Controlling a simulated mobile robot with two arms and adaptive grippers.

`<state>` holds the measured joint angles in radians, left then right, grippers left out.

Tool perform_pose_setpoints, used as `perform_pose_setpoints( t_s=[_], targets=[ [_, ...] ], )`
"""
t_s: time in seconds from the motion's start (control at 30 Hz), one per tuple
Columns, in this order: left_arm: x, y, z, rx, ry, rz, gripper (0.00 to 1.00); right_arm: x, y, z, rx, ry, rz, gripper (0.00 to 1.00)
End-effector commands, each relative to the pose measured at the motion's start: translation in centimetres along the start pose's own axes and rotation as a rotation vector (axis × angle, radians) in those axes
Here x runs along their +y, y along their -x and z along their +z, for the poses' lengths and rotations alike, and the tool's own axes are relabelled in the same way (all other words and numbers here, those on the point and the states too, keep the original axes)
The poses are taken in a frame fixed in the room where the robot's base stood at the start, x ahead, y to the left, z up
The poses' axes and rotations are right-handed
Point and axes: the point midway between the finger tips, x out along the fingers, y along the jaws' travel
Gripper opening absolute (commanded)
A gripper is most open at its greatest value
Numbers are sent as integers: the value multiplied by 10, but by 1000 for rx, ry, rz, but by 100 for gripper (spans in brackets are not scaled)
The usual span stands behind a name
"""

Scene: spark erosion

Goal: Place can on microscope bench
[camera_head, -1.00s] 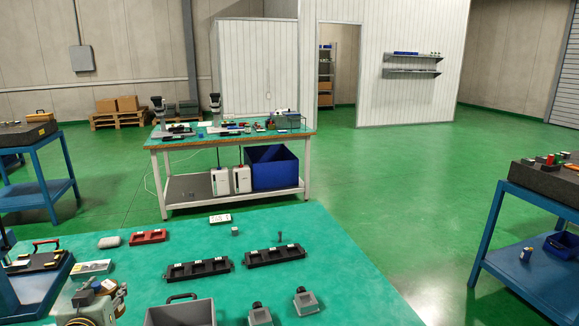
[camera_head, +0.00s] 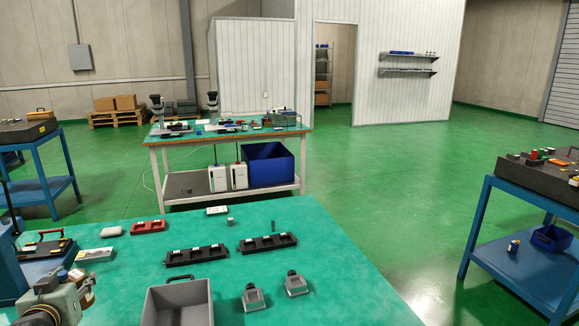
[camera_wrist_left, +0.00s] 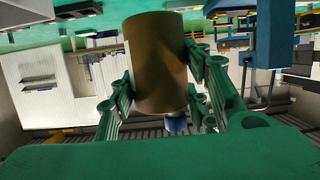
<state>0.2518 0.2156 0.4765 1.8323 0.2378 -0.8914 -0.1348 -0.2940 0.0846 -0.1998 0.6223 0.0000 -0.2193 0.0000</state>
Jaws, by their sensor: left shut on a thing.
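A brown, copper-coloured can (camera_wrist_left: 158,62) is held between the green fingers of my left gripper in the left wrist view. The microscope bench (camera_head: 228,139) stands beyond the near table, with a green top and wooden edge. Two microscopes (camera_head: 213,103) stand at its back left. The gripper is well short of this bench. My right gripper is not in view.
The near table (camera_head: 345,262) holds a grey bin (camera_head: 180,304), black trays (camera_head: 196,256), a red tray (camera_head: 148,227) and small devices (camera_head: 253,297). A blue cart (camera_head: 480,225) stands at right. Green floor (camera_head: 390,180) is open between bench and cart.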

Motion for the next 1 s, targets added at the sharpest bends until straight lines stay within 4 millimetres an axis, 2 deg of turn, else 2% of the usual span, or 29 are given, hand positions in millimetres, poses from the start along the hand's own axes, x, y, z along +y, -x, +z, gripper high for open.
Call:
perform_pose_setpoints(
  t_s=[0.03,0.3,0.6,0.77,1.0],
  targets=[
    [-11,1,-12,8,-2,-9,3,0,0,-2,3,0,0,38],
    [-60,10,-61,8,7,-43,3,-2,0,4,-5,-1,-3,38],
    [-97,23,-108,6,20,-71,3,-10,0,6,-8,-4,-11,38],
    [-109,29,-125,5,24,-82,3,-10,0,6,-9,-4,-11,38],
    [-79,30,-101,-1,-7,21,3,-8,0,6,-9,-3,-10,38]
  ],
)
